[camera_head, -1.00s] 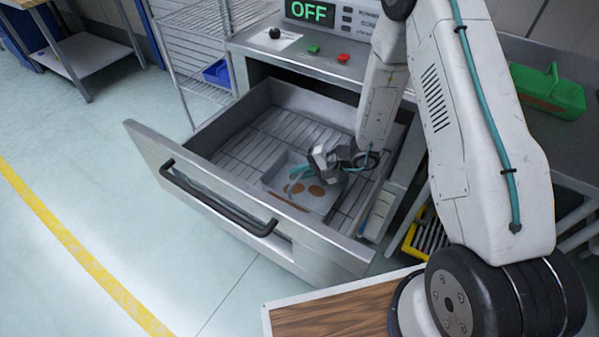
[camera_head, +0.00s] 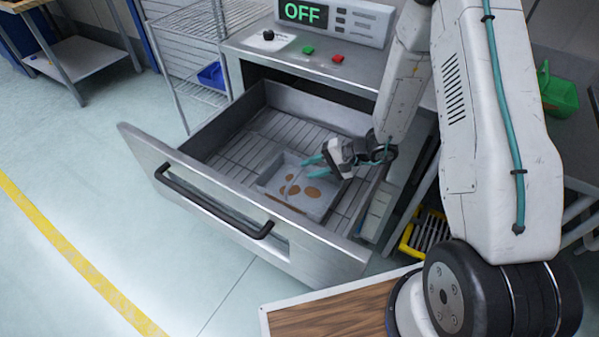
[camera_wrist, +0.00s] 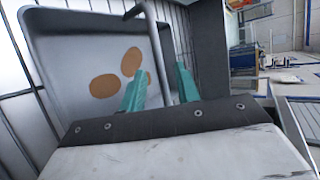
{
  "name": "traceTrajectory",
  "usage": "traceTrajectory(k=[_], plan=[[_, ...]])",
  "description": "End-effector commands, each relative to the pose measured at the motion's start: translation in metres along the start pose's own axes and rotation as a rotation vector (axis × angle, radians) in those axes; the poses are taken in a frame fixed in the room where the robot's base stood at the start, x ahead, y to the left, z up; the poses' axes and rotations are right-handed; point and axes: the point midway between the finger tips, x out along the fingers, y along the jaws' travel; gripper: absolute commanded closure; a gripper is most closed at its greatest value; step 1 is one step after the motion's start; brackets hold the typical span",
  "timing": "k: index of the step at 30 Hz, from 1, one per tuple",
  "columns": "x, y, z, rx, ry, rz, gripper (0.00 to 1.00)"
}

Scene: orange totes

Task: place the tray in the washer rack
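The grey tray (camera_head: 268,182) with brown round stains lies flat on the slatted rack (camera_head: 240,152) inside the pulled-out washer drawer. The tray (camera_wrist: 62,50) fills the left of the wrist view, with a thin grey bar handle (camera_wrist: 152,40) running across it. My gripper (camera_head: 312,166) is over the right part of the tray. Its two teal fingers (camera_wrist: 159,84) are apart, with the bar seen between or beyond them. I cannot tell whether a finger touches the bar.
The drawer front (camera_head: 225,200) has a black handle. The washer panel above reads OFF, with a green button (camera_head: 308,50) and a red button (camera_head: 338,58). A green bin (camera_head: 560,95) is at the right. A yellow rack (camera_head: 424,232) stands low beside the drawer.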

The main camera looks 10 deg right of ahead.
Motion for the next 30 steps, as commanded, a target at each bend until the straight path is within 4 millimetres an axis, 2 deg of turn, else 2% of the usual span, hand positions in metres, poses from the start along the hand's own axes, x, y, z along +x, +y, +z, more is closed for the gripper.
traceTrajectory(k=[3,7,12,17,20,23,30], plan=[[-0.026,0.000,-0.001,0.001,0.004,-0.001,0.68],[-0.046,0.000,-0.001,0.001,0.003,-0.001,0.68],[-0.058,0.000,0.000,0.001,0.000,-0.001,0.68],[-0.061,-0.003,0.001,-0.004,-0.005,0.001,0.68],[-0.065,-0.016,0.007,-0.023,-0.023,0.006,0.68],[-0.075,-0.041,0.020,-0.065,-0.061,0.022,0.68],[-0.109,-0.104,0.073,-0.180,-0.180,0.116,0.68]])
